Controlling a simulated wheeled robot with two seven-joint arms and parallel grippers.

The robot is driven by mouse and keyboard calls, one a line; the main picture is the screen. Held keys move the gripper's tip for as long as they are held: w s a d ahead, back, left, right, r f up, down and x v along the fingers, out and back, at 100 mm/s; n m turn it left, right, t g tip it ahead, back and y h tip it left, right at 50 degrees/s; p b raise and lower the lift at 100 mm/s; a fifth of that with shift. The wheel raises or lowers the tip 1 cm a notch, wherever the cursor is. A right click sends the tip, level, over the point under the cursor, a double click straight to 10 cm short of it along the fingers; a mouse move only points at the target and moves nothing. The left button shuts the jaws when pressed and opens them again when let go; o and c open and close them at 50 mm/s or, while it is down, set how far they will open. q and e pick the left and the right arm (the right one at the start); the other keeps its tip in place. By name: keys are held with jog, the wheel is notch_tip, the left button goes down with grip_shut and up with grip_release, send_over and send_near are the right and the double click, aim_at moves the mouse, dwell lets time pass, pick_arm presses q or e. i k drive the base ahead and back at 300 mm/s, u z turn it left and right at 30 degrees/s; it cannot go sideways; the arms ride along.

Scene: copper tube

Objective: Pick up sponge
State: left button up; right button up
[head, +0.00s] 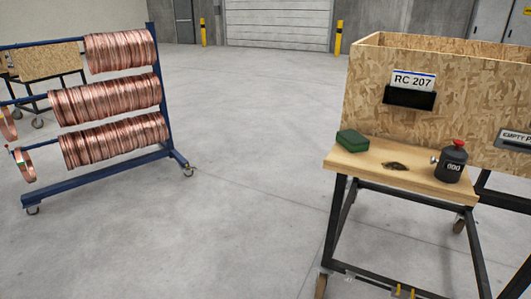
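A dark green block (352,141), which looks like the sponge, lies on the left end of a small wooden shelf (362,165). The shelf is fixed to the front of a chipboard crate cart. The block's top and near sides show and nothing covers it. Neither of my grippers is in view, so nothing is seen near the block.
A black canister with a red top (453,162) and a flat dark item (396,166) share the shelf. The chipboard crate (450,105) rises behind. A blue rack with copper coils (105,101) stands left. The floor between is clear.

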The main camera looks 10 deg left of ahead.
aim_at(353, 141)
jog(key=z, duration=0.55)
jog(key=k, duration=0.35)
jog(key=u, duration=2.05)
jog(key=i, duration=1.35)
jog(key=z, duration=1.25)
jog(key=i, duration=0.8)
jog(key=z, duration=0.9)
